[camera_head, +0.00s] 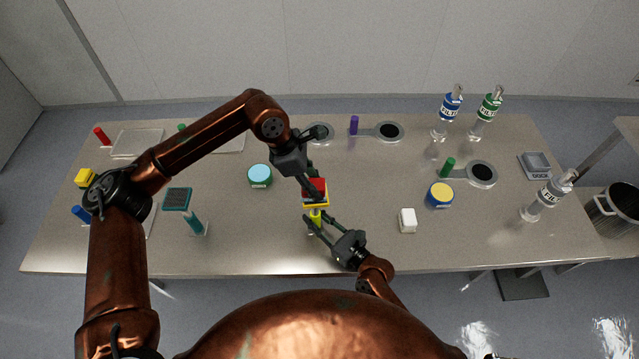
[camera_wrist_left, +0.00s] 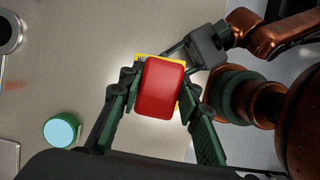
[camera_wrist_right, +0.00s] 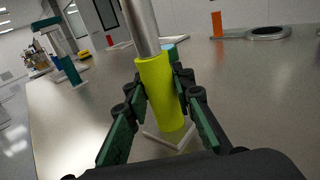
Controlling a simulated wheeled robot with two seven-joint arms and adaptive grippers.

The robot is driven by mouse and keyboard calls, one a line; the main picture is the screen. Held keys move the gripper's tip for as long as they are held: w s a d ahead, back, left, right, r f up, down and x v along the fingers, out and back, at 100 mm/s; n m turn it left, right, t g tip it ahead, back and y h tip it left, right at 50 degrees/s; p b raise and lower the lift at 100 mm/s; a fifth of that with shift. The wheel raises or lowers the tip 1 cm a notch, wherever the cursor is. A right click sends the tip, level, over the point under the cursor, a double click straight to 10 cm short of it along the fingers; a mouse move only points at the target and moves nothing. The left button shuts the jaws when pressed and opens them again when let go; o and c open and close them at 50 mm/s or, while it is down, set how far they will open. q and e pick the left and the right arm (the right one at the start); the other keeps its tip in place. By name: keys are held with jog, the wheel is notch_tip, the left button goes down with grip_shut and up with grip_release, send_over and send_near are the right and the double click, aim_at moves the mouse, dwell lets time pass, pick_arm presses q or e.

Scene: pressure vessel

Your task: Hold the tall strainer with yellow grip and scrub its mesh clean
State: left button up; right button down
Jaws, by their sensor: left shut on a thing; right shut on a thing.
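The tall strainer stands upright near the table's front middle, its yellow grip (camera_head: 315,216) low and its yellow-edged head (camera_head: 318,204) on top. In the right wrist view the yellow grip (camera_wrist_right: 160,93) carries a metal shaft (camera_wrist_right: 142,27) and stands over a pale base plate (camera_wrist_right: 172,138). My right gripper (camera_head: 318,222) is shut on the grip. My left gripper (camera_head: 314,193) is shut on a red scrub block (camera_head: 314,184) over the strainer's head. In the left wrist view the red block (camera_wrist_left: 161,87) hides the mesh; only yellow edges show. I cannot tell if block and mesh touch.
A teal strainer (camera_head: 177,199) stands to the left.

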pick_arm(q)
jog(key=shift+a+f, duration=0.1)
jog(key=shift+a, duration=0.8)
jog(key=shift+r, duration=4.2)
pick_arm(e)
jog(key=c, duration=1.6)
grip_release()
pick_arm(q)
jog(key=shift+s, duration=0.1)
pick_arm(e)
jog(key=v, duration=1.2)
pick_arm(q)
jog(key=shift+s+f, duration=0.1)
pick_arm(e)
jog(key=shift+s+a, duration=0.1)
jog(key=shift+a, duration=0.05)
